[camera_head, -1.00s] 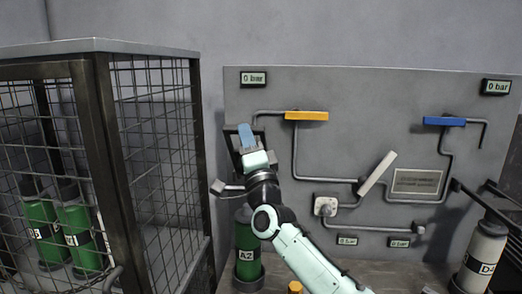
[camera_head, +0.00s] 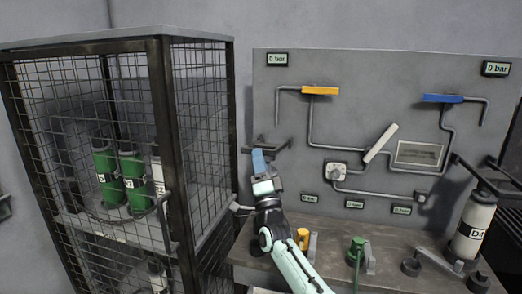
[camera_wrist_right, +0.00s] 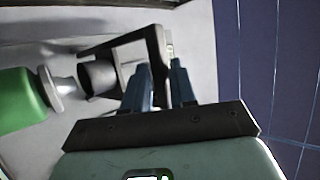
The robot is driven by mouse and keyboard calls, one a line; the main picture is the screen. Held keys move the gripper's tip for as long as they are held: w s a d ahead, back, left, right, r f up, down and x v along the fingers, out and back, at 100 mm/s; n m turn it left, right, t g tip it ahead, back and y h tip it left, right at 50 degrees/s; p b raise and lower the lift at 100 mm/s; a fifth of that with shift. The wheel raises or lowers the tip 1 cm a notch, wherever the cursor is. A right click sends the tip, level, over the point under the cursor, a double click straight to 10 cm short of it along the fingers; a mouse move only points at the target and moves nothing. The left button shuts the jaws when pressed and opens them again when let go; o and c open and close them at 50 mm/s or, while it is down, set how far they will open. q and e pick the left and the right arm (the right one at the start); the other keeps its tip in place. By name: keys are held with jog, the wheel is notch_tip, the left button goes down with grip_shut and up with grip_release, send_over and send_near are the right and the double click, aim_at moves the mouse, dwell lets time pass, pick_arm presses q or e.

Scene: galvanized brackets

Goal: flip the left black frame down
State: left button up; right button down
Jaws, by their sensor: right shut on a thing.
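The left black frame (camera_head: 285,146) juts out from the lower left of the grey panel. My right gripper (camera_head: 258,160) is at its near left side and is shut on it. In the right wrist view the dark frame (camera_wrist_right: 158,45) passes between the two blue fingers of the right gripper (camera_wrist_right: 162,85). Part of the frame is hidden behind the fingers in the head view. A green bottle (camera_wrist_right: 22,100) with a grey neck lies close to the frame in the wrist view. My left gripper is not in view.
A wire-mesh cage (camera_head: 205,120) with green bottles inside stands close on the left. The panel (camera_head: 400,70) carries pipes, a yellow handle (camera_head: 320,90) and a blue handle (camera_head: 443,98). A white bottle (camera_head: 475,222) stands under another black frame (camera_head: 490,178) at the right.

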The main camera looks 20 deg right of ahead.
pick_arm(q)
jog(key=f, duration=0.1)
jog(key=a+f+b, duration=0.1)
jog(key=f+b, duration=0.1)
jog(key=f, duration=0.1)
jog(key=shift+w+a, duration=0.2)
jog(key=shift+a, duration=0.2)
pick_arm(e)
jog(key=shift+y, duration=0.3)
jog(key=f, duration=0.3)
jog(key=w+f, duration=0.1)
jog(key=f, duration=0.1)
jog(key=shift+d+f, duration=0.2)
jog(key=shift+d, duration=0.1)
jog(key=c, duration=1)
grip_release()
jog(key=shift+w+d+f, duration=0.1)
jog(key=shift+w, duration=0.15)
jog(key=shift+c, duration=0.2)
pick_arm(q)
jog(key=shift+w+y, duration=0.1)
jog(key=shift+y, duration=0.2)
